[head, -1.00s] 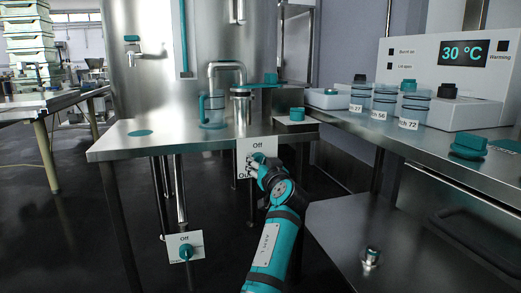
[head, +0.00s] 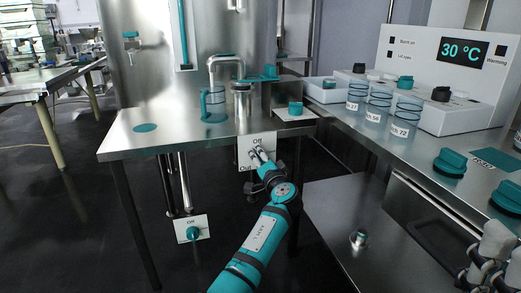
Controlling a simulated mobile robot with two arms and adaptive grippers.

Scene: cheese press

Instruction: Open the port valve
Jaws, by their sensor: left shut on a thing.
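A white valve plate (head: 243,158) marked "Off" at the top and "Out" at the lower left hangs at the front edge of the steel table. My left gripper (head: 261,156) is against this plate and shut on its valve handle, which the fingers mostly hide. I cannot tell how far the handle is turned. A second white plate (head: 181,230), marked "Off", with a teal knob (head: 193,233), sits low at the left near the floor. My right gripper (head: 490,252) is partly in view at the lower right, its jaw state unclear.
The steel table (head: 125,148) carries a clear teal-handled jug (head: 213,105) and a metal canister (head: 241,103). On the right counter (head: 400,145) stand several labelled jars and a white unit (head: 425,60) reading 30 °C. A lower steel surface (head: 325,225) lies right of my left arm.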

